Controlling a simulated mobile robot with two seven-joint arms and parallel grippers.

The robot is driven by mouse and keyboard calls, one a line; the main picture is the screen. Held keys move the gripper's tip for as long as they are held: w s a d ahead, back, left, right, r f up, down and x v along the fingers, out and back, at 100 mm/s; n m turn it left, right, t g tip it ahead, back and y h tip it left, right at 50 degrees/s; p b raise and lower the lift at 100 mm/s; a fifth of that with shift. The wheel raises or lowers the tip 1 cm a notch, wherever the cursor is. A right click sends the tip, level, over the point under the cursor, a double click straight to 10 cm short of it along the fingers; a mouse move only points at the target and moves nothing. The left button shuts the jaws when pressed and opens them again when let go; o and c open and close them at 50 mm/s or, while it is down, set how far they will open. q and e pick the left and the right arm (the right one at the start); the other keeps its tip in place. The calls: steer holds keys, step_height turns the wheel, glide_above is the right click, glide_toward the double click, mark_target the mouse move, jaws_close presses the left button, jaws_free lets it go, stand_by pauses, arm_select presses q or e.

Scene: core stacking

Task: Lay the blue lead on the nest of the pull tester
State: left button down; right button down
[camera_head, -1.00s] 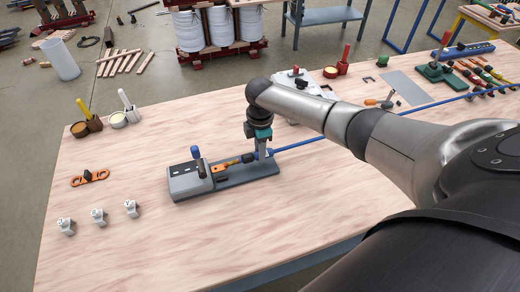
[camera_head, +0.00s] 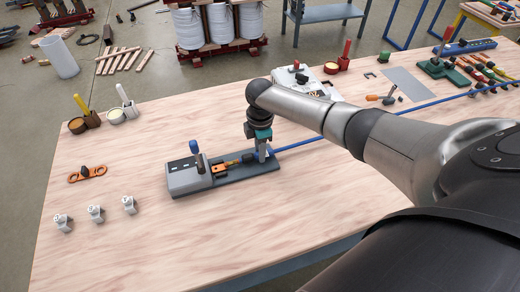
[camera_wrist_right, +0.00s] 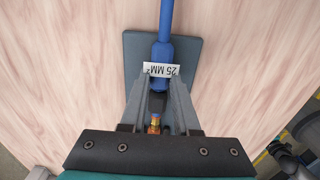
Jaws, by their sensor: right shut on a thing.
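The pull tester (camera_head: 185,176) is a grey box with a blue-knobbed lever and an orange part, on a long grey base plate (camera_head: 235,180). My right gripper (camera_head: 262,158) points down over the plate's right part. It is shut on the blue lead (camera_head: 300,143), near the end facing the tester. In the right wrist view the fingers (camera_wrist_right: 160,105) flank the lead's dark section, below a white "25 MM²" label (camera_wrist_right: 161,69) on the blue lead (camera_wrist_right: 165,35). A coppery tip (camera_wrist_right: 154,123) shows between them. Whether the lead touches the nest is unclear. My left gripper is out of view.
An orange link (camera_head: 87,174) and several small white pieces (camera_head: 96,213) lie left of the tester. Paste pots (camera_head: 117,115) stand behind left. The front table is clear.

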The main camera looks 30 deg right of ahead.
steer(key=c, duration=0.6)
jaws_free()
steer(key=shift+o, duration=0.2)
step_height(320, 180, up, 15)
steer(key=p, duration=0.2)
stand_by(0.4)
